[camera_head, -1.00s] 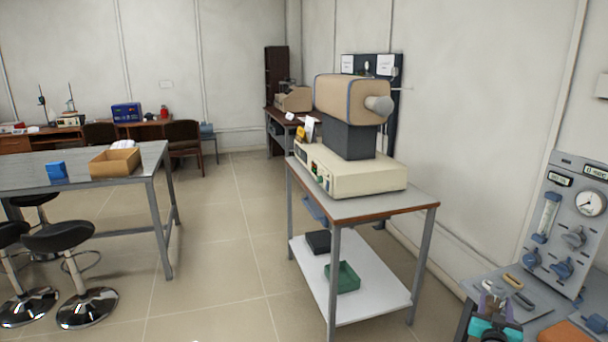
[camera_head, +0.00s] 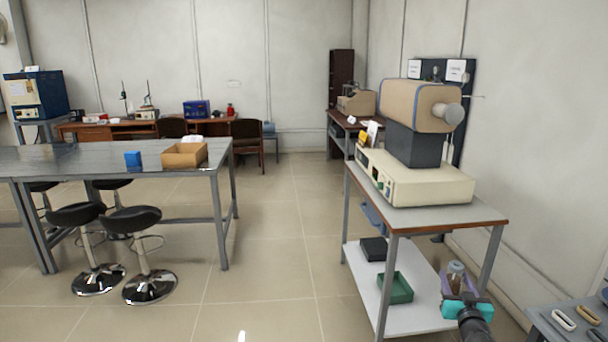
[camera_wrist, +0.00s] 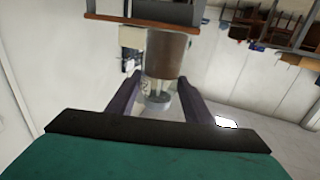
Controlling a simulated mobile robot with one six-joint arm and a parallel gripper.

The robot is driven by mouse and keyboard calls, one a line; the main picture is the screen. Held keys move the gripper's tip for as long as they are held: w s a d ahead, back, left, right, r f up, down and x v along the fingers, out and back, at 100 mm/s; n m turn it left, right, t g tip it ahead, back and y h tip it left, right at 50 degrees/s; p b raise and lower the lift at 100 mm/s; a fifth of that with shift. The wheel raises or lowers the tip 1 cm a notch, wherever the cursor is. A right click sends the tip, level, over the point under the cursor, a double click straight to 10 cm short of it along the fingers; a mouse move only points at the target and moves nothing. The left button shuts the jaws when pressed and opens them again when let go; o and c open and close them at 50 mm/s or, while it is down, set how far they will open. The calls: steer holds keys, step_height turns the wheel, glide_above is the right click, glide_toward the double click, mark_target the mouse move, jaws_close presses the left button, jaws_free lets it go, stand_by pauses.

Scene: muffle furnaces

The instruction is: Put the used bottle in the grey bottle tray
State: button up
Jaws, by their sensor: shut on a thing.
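My gripper (camera_head: 457,284) is at the lower right of the head view, beside the trolley's lower shelf in the picture. It is shut on a small bottle (camera_head: 456,269), which stands up between the purple fingers. In the wrist view the bottle (camera_wrist: 160,85) shows a brown part and a clear glass part with a marking, held between the two fingers. I cannot make out a grey bottle tray in either view.
A trolley (camera_head: 492,213) carries a beige furnace unit (camera_head: 422,105); its lower shelf holds a green tray (camera_head: 394,290) and a black box (camera_head: 374,248). A long table (camera_head: 75,158) with a cardboard box (camera_head: 184,156) and stools stands left. Open floor lies between.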

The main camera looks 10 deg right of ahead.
steer(key=w+a+r+n+y, duration=0.15)
steer(key=a+y, duration=0.25)
steer(key=a, duration=0.4)
steer(key=w+a+n+y, duration=0.2)
steer(key=a+n+y, duration=0.15)
steer(key=a, duration=0.45)
steer(key=w+a+r+n+y, duration=0.15)
steer(key=a+y, duration=0.25)
steer(key=a, duration=0.5)
steer(key=s+a+f+n+g+y, duration=0.2)
steer(key=s+a+n+g+y, duration=0.1)
steer(key=a, duration=0.3)
steer(key=s+a+f+n+g+y, duration=0.2)
steer(key=s+a+n+g+y, duration=0.1)
steer(key=s+a+n+y, duration=0.1)
steer(key=shift+s+a+n+g+y, duration=0.15)
steer(key=shift+a+n+g+y, duration=0.3)
steer(key=shift+a+y, duration=0.5)
steer(key=shift+a, duration=0.25)
